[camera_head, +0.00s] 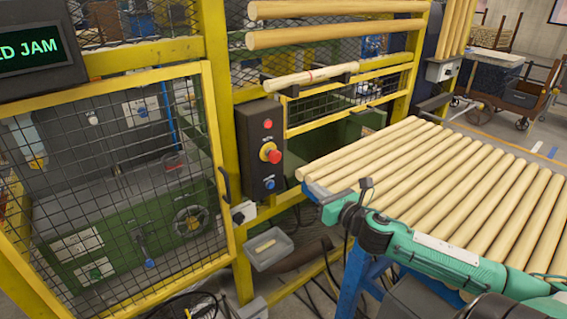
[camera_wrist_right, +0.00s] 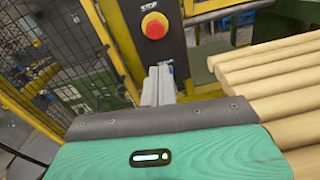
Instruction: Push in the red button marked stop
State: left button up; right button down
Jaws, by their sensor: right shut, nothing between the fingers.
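The red stop button (camera_head: 273,156) is a mushroom head on a yellow collar, on the front of a dark upright control box (camera_head: 252,178). In the right wrist view the red button (camera_wrist_right: 154,27) is near the top, under a label reading STOP. My right gripper (camera_head: 317,195) is in front of the box, to the right of and lower than the button. In the right wrist view its fingers (camera_wrist_right: 160,70) are together and empty, pointing towards the box, with their tips appearing just below the button. They look apart from it. My left gripper is out of view.
The box also carries a small red light (camera_head: 267,124) and a blue button (camera_head: 270,184). A yellow mesh gate (camera_head: 120,190) stands to its left. Wooden rods (camera_head: 440,185) lie on a blue-framed table under my right arm. A grey tray (camera_head: 269,250) hangs below the box.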

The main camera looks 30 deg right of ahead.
jog(key=shift+w+a+r+n+y, duration=0.15)
jog(key=shift+r+n+y, duration=0.15)
jog(key=shift+r+n, duration=0.4)
jog(key=shift+w+f, duration=0.15)
jog(key=shift+w, duration=0.05)
send_near(277, 158)
jog(key=shift+w+a+f+p, duration=0.1)
jog(key=shift+w+a+p, duration=0.05)
jog(key=shift+w, duration=1)
jog(key=shift+w+a+r+p, duration=0.1)
jog(key=shift+w+p, duration=0.1)
jog(key=shift+w, duration=0.9)
jog(key=shift+w+a+f+p, duration=0.1)
jog(key=shift+w+a+p, duration=0.05)
jog(key=shift+w, duration=1)
jog(key=shift+w, duration=0.15)
